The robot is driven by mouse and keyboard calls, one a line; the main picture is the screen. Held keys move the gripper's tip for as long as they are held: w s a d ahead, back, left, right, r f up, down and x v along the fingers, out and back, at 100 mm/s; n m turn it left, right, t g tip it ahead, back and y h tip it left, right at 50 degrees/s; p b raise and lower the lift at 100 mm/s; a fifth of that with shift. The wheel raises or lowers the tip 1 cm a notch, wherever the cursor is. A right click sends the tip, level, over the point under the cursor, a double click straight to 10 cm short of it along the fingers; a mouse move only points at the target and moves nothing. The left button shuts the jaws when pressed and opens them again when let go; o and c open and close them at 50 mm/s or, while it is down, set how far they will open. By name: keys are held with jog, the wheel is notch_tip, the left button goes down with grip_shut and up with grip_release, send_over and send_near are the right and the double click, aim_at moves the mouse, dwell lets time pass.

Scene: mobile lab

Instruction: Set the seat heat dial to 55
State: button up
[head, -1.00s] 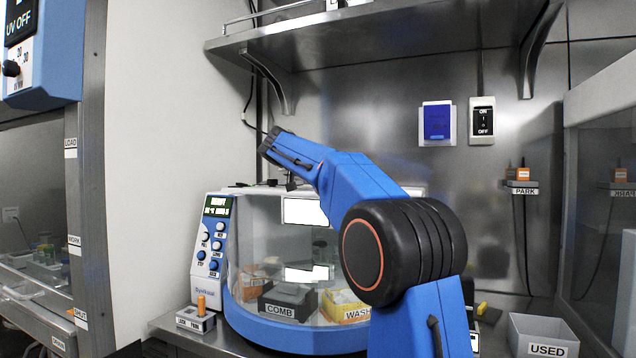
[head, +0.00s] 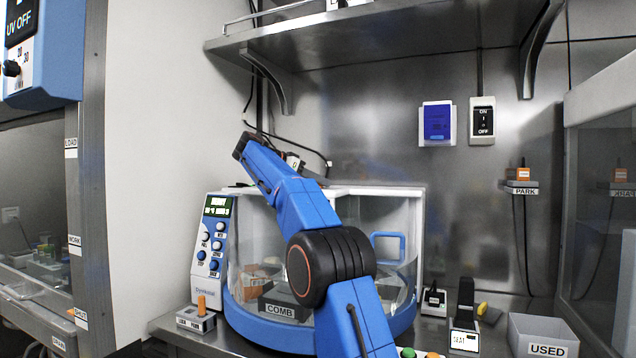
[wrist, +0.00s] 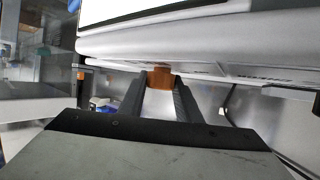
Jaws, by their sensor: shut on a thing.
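A small device labelled SEAT (head: 464,341) sits on the bench at lower right, in front of a black upright (head: 466,292). I cannot make out a dial or a reading of 55 on it. In the wrist view, my gripper (wrist: 160,82) is shut on a small orange-brown piece (wrist: 160,76), just below a large pale rounded body (wrist: 200,40). What the piece belongs to is not clear. In the head view my arm reaches up and left across the glass-fronted machine, and its fingers cannot be made out.
The machine's panel (head: 211,245) carries several white and blue knobs. A grey USED bin (head: 545,337) is at right. A steel shelf (head: 390,40) overhangs the bench, and a glass-sided cabinet stands at far right.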

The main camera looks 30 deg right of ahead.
jog(key=shift+f, duration=0.1)
dwell(0.4)
jog(key=o, duration=1.1)
jog(key=shift+c, duration=0.2)
